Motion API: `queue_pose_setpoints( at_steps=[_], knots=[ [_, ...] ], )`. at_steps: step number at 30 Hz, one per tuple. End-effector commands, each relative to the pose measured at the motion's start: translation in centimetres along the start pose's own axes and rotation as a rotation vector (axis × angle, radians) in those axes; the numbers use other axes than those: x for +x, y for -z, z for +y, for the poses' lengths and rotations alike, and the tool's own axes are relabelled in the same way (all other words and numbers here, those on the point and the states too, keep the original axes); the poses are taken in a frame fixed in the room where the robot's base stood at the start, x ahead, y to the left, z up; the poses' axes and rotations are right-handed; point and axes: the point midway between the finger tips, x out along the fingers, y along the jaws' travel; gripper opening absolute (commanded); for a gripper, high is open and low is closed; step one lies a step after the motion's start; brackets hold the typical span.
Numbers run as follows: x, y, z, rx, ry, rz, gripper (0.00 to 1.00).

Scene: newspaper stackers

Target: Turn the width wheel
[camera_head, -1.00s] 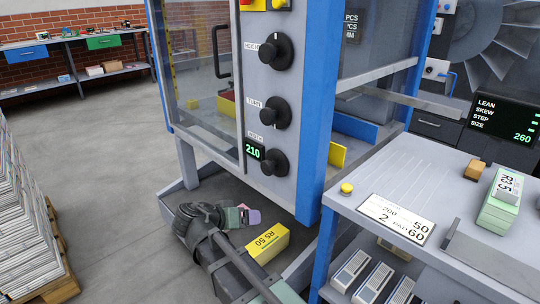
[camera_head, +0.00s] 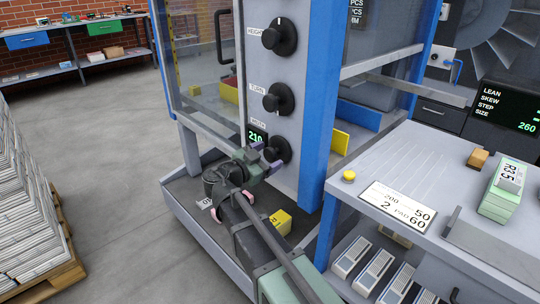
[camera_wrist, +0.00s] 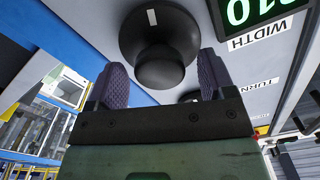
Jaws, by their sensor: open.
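The width wheel is the lowest black knob (camera_head: 281,147) on the grey panel, beside a green display (camera_head: 256,136) that reads 210 in the earlier view and is partly covered now. In the wrist view the wheel (camera_wrist: 160,30) has a wide disc with a white mark and a narrower hub, next to the WIDTH label (camera_wrist: 262,32). My gripper (camera_head: 264,157) is open and right in front of the wheel, partly covering it. In the wrist view the purple fingers (camera_wrist: 162,80) stand on either side of the hub, with gaps showing; contact cannot be made out.
The TURN knob (camera_head: 278,98) and HEIGHT knob (camera_head: 279,37) are above on the same panel. A blue post (camera_head: 321,100) and a grey table (camera_head: 400,160) with a sign (camera_head: 398,204) stand to the right. A yellow box (camera_head: 282,222) lies below, behind my arm.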

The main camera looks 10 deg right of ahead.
Motion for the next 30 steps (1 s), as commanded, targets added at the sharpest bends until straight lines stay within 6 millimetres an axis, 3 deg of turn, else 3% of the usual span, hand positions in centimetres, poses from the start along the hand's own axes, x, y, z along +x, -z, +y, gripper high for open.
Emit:
queue_pose_setpoints(
  at_steps=[3,11,20,30],
  knots=[
    [1.18,0.0,0.02,0.0,-0.001,0.0,0.76],
    [1.34,0.0,0.02,-0.001,0.0,0.0,0.75],
    [1.32,0.0,0.02,-0.001,0.0,0.0,0.29],
    [1.31,0.0,0.03,-0.041,0.0,0.0,0.27]
  ],
)
